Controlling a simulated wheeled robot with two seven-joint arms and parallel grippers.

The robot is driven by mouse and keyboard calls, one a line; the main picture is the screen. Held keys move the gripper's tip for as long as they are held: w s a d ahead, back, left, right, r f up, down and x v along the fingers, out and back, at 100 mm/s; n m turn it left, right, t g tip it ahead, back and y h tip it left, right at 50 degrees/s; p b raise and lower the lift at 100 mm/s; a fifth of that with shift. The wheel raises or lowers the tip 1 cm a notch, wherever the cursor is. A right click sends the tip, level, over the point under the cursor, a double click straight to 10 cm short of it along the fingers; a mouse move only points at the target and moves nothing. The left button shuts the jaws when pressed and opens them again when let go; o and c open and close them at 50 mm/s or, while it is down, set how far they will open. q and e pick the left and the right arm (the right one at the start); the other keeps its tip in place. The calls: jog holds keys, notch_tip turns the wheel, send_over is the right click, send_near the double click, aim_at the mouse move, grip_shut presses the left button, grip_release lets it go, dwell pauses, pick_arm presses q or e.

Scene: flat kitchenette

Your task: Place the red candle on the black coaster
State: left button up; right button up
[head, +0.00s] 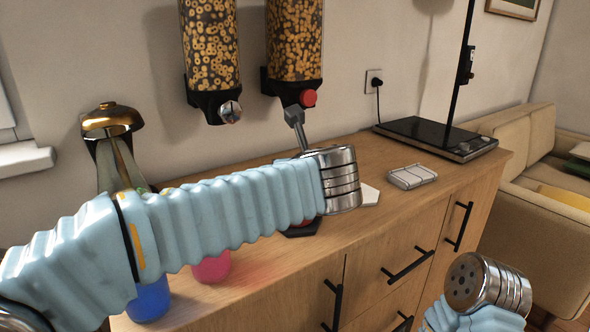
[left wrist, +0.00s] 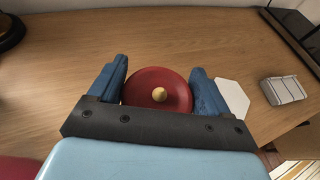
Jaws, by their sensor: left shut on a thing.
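In the left wrist view my left gripper (left wrist: 159,66) is shut on the red candle (left wrist: 140,84), round from above with a small pale knob at its middle. One blue finger is on each side of it. In the head view my left forearm and wrist hide the gripper and most or all of the candle. The black coaster (head: 300,231) lies on the counter, partly covered by my left wrist. I cannot tell whether the candle touches it. My right wrist shows at the lower right of the head view, with no fingers visible.
A pink cup (head: 212,268) and blue cup (head: 150,301) are near the front left. Cereal dispensers (head: 295,45) hang behind. A black appliance (head: 436,138) stands at the back right.

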pick_arm(q)
jog(key=o, duration=1.6)
jog(key=shift+f, duration=0.1)
jog(key=shift+s+d+r, duration=0.1)
jog(key=shift+s+r, duration=0.1)
jog(key=shift+r, duration=0.05)
jog(key=v, duration=1.1)
jog(key=shift+s+r, duration=0.15)
jog(key=shift+s, duration=0.15)
